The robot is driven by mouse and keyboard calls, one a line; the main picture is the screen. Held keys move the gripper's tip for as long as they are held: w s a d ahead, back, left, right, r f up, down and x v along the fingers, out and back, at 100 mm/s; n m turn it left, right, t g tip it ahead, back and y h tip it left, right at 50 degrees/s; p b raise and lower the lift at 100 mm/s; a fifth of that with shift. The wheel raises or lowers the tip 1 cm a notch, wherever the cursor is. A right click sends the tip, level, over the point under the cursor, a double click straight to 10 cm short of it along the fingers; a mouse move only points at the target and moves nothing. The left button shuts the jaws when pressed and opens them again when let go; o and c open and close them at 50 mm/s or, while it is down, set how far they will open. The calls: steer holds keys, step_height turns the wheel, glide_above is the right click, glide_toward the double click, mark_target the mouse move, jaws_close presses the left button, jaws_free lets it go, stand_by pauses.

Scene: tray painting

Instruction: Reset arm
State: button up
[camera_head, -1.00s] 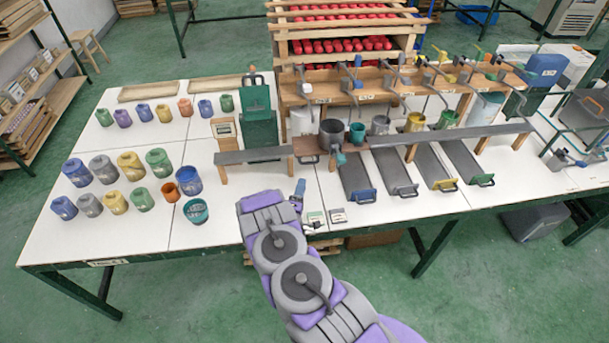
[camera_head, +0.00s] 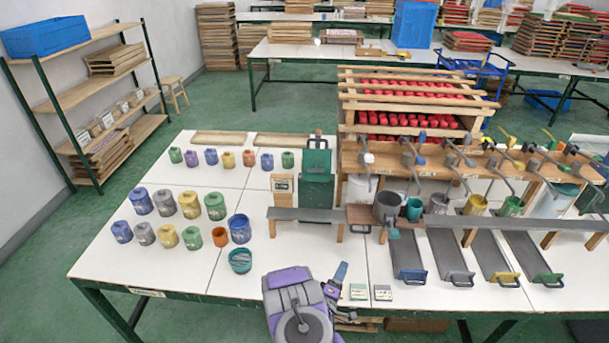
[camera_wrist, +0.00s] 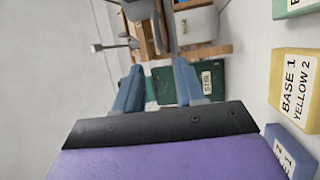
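My arm rises from the bottom of the head view. A dark green panel with a label (camera_wrist: 200,84) shows beyond the fingers. On the right of that view is a yellow block (camera_wrist: 294,88) marked "BASE 1 YELLOW 2".
Several coloured pots (camera_head: 190,204) stand on the white table's left side. A grey pot (camera_head: 389,208) and a teal cup (camera_head: 414,209) stand on the raised rail. Grey sloped trays (camera_head: 457,254) lie at right. A teal pot (camera_head: 240,261) is near the front edge.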

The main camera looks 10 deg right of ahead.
steer(key=shift+w, duration=0.1)
